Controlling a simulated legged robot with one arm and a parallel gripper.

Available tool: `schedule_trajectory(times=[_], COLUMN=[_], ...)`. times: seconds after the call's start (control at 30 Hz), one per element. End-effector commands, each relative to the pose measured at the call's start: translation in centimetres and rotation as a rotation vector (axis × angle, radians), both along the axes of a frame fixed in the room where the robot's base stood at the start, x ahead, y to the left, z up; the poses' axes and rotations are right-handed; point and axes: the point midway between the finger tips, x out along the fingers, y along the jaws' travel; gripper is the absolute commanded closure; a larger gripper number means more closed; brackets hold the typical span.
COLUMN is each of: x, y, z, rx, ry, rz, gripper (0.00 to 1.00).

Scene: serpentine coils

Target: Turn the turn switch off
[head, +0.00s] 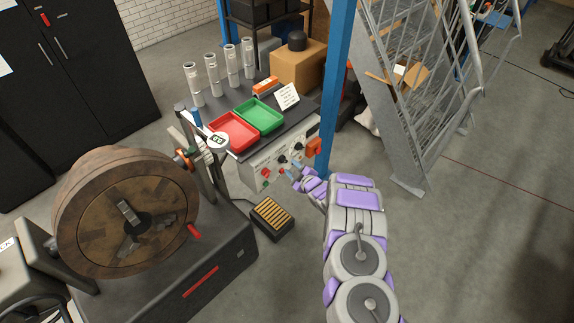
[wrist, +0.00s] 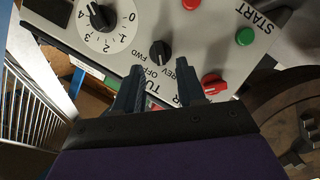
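In the wrist view, a grey control panel (wrist: 215,50) fills the upper part, seen rotated. A black knob (wrist: 160,52) with OFF, FWD and REV printed beside it is at the middle. A partly covered label beginning "TU" lies close to it. A red knob (wrist: 213,85) is just right of my right finger. My gripper (wrist: 160,67) is open, its two dark fingers apart, with the black knob roughly between and just beyond the tips. Contact cannot be told. In the head view, my gripper (head: 293,173) is at the panel front (head: 257,163), partly hiding it.
The panel also has a numbered dial (wrist: 101,17) and a green START button (wrist: 245,37). Red (head: 235,131) and green (head: 258,116) trays sit on the bench top. A large lathe-like chuck (head: 130,212) stands left. A blue post (head: 333,85) and metal stairs (head: 400,100) stand right.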

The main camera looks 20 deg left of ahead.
Motion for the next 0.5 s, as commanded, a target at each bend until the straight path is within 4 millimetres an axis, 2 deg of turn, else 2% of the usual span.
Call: schedule_trajectory(times=[0.13,0.5], x=[1.0,2.5], y=[1.6,3.5], z=[-0.7,-1.3], rx=[-0.001,0.001], ry=[-0.001,0.0], rz=[0.003,0.001], gripper=[0.61,0.61])
